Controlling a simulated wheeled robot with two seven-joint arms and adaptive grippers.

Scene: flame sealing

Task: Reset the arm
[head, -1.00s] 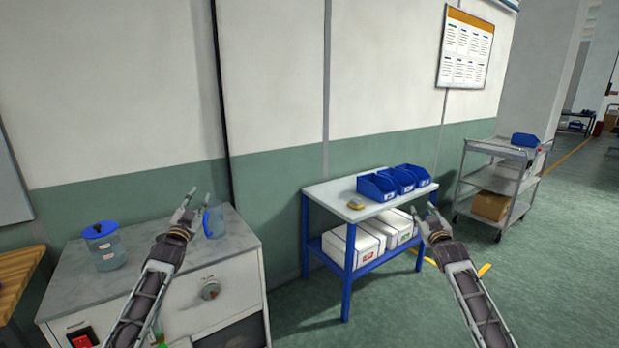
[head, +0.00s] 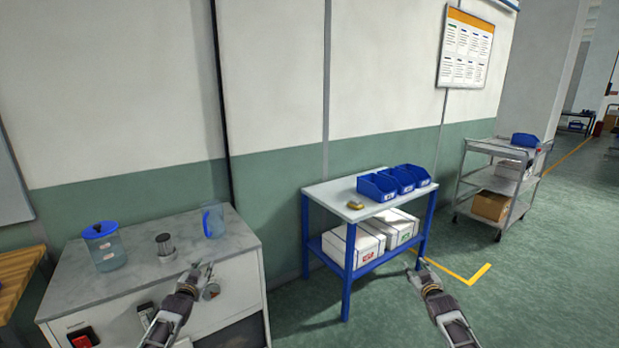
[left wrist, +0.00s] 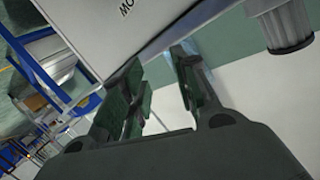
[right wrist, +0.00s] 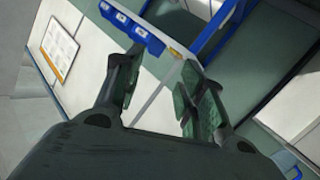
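My left gripper (head: 200,268) is in front of the grey-topped cabinet (head: 215,245), near the knob on its face. In the left wrist view its two fingers (left wrist: 160,85) stand apart with nothing between them. My right gripper (head: 424,266) is low over the floor, to the right of the blue-legged table (head: 340,190). In the right wrist view its fingers (right wrist: 160,90) are apart and empty.
The table holds blue bins (head: 378,188) and a yellowish block (head: 355,205). A metal cart (head: 488,150) stands behind right.

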